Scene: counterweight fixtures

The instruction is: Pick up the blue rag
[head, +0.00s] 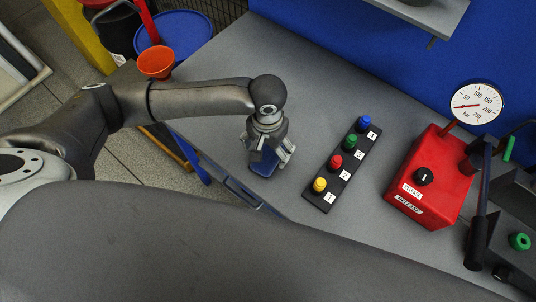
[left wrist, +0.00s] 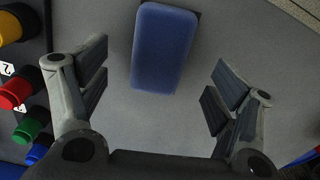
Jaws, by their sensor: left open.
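The blue rag (head: 264,162) looks like a smooth, rounded rectangular pad lying on the grey bench top near its front left edge. In the head view my left gripper (head: 269,151) is above it and hides part of it. In the left wrist view the rag (left wrist: 163,48) lies at the top centre, with a dark edge behind its far end. My left gripper (left wrist: 163,85) is open and empty there, its fingers wide apart on either side of the rag's near end, not touching it. My right gripper is in neither view.
A black button strip (head: 324,195) with yellow, red, green and blue buttons stands right of the rag. Farther right is a red box (head: 430,180) with a dial gauge (head: 477,103). An orange funnel (head: 156,62) is at the upper left. Bare grey bench (head: 210,115) surrounds the rag.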

